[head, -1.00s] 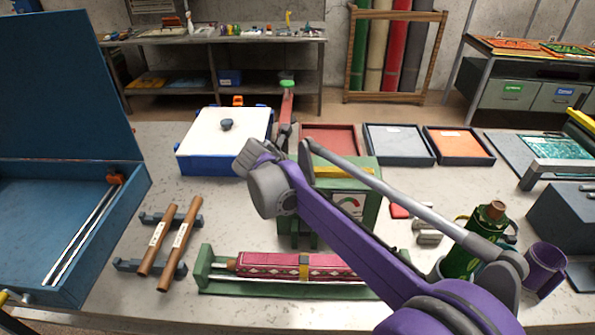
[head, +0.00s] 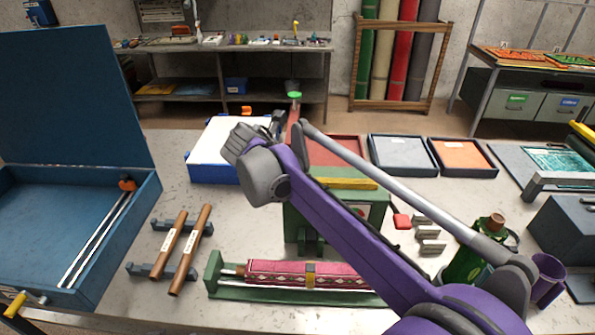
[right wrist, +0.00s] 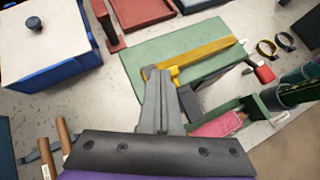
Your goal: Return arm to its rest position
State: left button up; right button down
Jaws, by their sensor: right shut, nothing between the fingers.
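My purple right arm (head: 345,225) reaches in from the lower right over the bench, its grey wrist joint (head: 263,178) above the area left of the green press-like machine (head: 372,210). In the right wrist view my right gripper (right wrist: 155,75) is shut and empty, its grey fingers overlapping the near edge of the green machine top (right wrist: 185,50) and its yellow bar (right wrist: 200,63). I cannot tell the gap between them. In the head view the arm hides much of the machine and the gripper is hard to make out. My left gripper is out of view.
A white-lidded blue box (head: 215,152) and an upright red lever (right wrist: 108,28) stand near the wrist. A pink rug roll (head: 275,272) lies in a green cradle in front.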

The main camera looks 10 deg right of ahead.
jog(key=s+d+m, duration=0.1)
jog(key=s+m, duration=0.1)
jog(key=s+f+m+y, duration=0.1)
jog(key=s, duration=0.1)
jog(key=s+d+f+m+g, duration=0.1)
jog(key=s+m, duration=0.1)
jog(key=s, duration=0.1)
jog(key=shift+s+d+m, duration=0.1)
jog(key=shift+d+m, duration=0.2)
jog(key=s+f+m+y, duration=0.2)
jog(key=s+f+m, duration=0.6)
jog(key=s+m, duration=0.2)
jog(key=s+d+f+m+y, duration=0.1)
jog(key=s+f+m+y, duration=0.2)
jog(key=s+f+m, duration=0.4)
jog(key=s+m, duration=0.4)
jog(key=s, duration=0.2)
jog(key=shift+f+y, duration=0.3)
jog(key=shift+f, duration=0.05)
